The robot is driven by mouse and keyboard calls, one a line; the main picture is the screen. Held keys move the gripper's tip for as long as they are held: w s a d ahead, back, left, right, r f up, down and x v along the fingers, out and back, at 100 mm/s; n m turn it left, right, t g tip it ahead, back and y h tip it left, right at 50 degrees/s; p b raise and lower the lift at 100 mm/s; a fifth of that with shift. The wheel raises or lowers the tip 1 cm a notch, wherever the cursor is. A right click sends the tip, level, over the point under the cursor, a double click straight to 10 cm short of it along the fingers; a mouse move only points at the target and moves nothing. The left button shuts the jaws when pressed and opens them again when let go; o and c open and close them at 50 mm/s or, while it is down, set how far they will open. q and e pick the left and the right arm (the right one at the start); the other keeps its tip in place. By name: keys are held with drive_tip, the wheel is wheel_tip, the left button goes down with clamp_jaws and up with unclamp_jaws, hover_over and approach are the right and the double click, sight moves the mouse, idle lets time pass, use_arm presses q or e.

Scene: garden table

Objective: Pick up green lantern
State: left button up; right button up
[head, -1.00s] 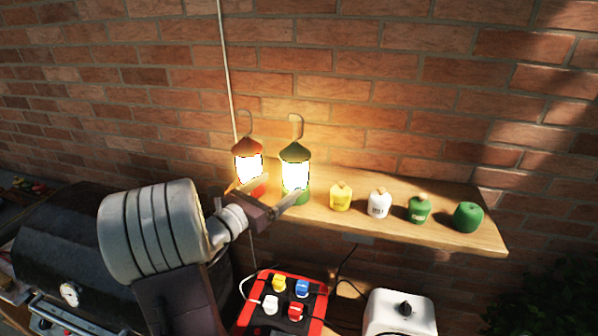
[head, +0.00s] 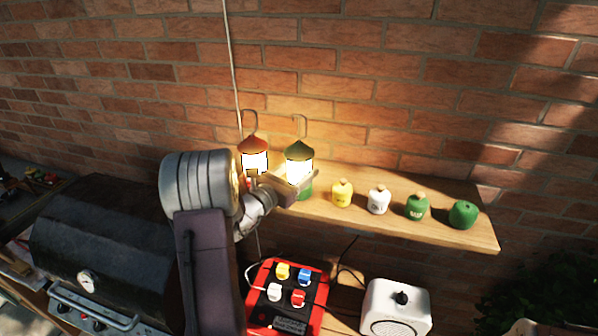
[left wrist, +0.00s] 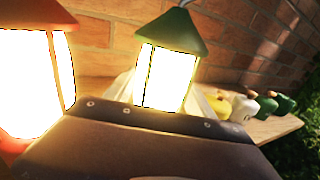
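The green lantern (head: 299,163) stands upright and lit on the wooden shelf, with a green roof and a wire hook. My left gripper (head: 293,178) is open in front of it, its fingers spread towards either side of the lantern body and hiding part of its lower half. In the left wrist view, the green lantern (left wrist: 168,75) is centred between the pale fingers, which glare partly washes out. I cannot tell whether they touch it. My right gripper is not in view.
A lit orange-red lantern (head: 254,157) stands close on the left. Yellow (head: 342,194), white (head: 378,200) and green (head: 417,206) containers and a round green object (head: 463,214) line the shelf (head: 480,237) to the right. A brick wall stands behind. A red box (head: 262,310) and a white appliance (head: 397,307) are below.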

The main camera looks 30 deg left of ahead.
sight(299, 158)
use_arm(q)
clamp_jaws()
drive_tip(key=shift+w+r, duration=0.1)
drive_tip(key=shift+r, duration=0.35)
wheel_tip(299, 158, up, 3)
drive_tip(key=shift+a+b, duration=0.1)
drive_tip(key=shift+b, duration=0.7)
drive_tip(key=s+d+r+b, duration=0.1)
drive_tip(key=d+r+b, duration=0.1)
drive_tip(key=d, duration=0.3)
drive_tip(key=s+d+r+b, duration=0.1)
drive_tip(key=d+r, duration=0.4)
drive_tip(key=d, duration=0.1)
drive_tip(key=shift+s+d+b, duration=0.2)
drive_tip(key=shift+d+b, duration=0.05)
drive_tip(key=shift+b, duration=0.15)
